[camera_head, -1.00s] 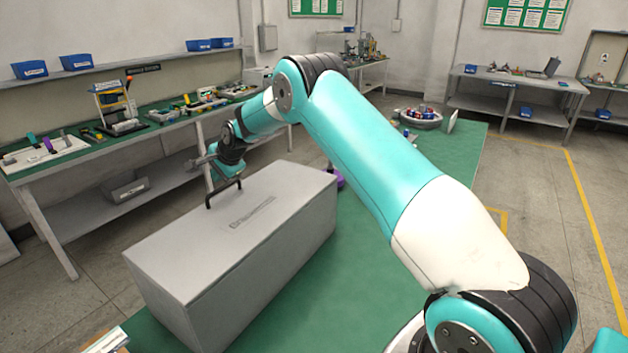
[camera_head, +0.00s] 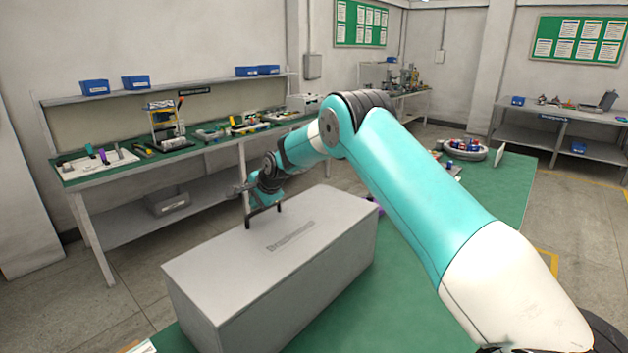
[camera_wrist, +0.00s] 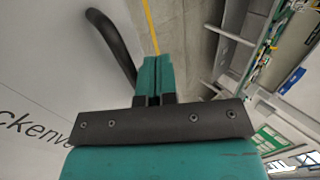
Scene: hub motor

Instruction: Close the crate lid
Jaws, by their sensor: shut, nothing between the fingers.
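The grey crate (camera_head: 300,310) stands on the green surface. Its grey lid (camera_head: 225,260) lies flat across the top, with no gap visible along the sides in view. The lid carries dark lettering and a black bar handle (camera_head: 265,213) near its far left edge. My gripper (camera_head: 250,207) is at that edge, beside the handle. In the wrist view the teal fingers (camera_wrist: 153,62) are together and empty. There the handle (camera_wrist: 113,42) stands just left of them, and the lid (camera_wrist: 45,75) fills the left side. Whether the fingertips touch the lid cannot be told.
A long workbench (camera_head: 185,152) with tools and blue bins runs along the wall behind the crate. Another bench (camera_head: 560,125) stands at the far right.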

